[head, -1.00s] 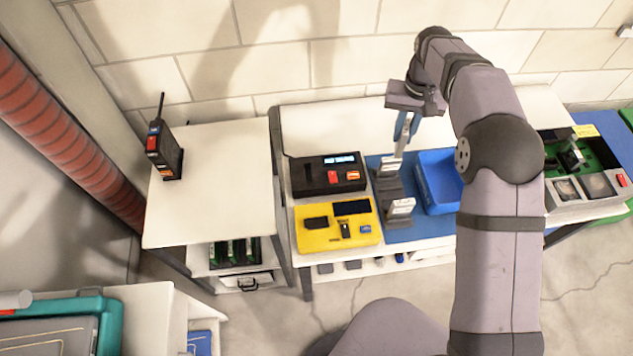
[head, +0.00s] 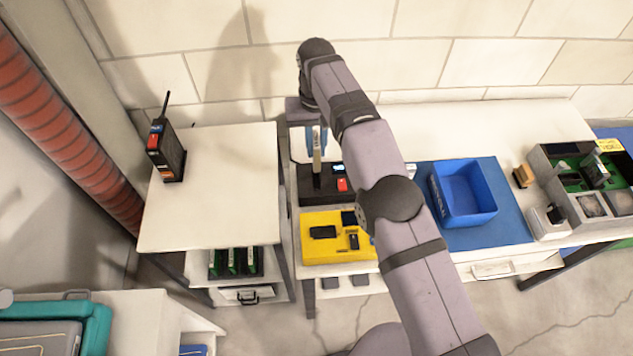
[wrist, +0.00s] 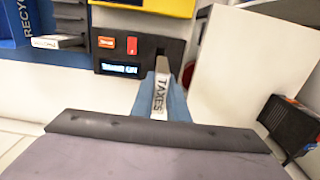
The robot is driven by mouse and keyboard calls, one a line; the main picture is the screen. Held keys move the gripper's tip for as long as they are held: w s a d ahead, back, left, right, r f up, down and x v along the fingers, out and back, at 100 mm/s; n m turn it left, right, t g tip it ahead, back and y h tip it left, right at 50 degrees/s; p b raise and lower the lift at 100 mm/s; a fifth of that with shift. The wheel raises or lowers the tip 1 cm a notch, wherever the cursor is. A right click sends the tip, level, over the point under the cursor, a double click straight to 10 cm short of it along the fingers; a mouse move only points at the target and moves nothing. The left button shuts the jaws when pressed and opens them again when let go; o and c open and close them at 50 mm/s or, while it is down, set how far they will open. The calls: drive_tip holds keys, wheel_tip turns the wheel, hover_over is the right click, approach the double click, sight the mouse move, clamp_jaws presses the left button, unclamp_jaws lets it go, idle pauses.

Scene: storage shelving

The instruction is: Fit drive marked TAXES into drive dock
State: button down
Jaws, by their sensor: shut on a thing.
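The drive marked TAXES (wrist: 160,98) is a slim grey piece with a white label, upright in my gripper. In the head view the drive (head: 317,165) hangs at the left end of a black box with a small display and red and orange buttons, likely the drive dock (head: 308,196). My gripper (head: 315,140) is shut on the drive with blue fingers. In the wrist view the dock (wrist: 128,50) is just beyond the drive. I cannot tell whether the drive's lower end touches the dock.
A yellow device (head: 325,252) sits in front of the dock. A blue bin (head: 464,193) stands on a blue mat to the right. A black radio (head: 165,150) with an antenna stands on the left table. My arm hides part of the bench.

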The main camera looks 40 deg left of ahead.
drive_tip(key=shift+f+p, duration=0.65)
drive_tip(key=shift+f, duration=4.25)
drive_tip(key=shift+f, duration=0.1)
drive_tip(key=c, duration=1.7)
unclamp_jaws()
wheel_tip(320, 180, up, 12)
drive_tip(key=shift+r, duration=0.1)
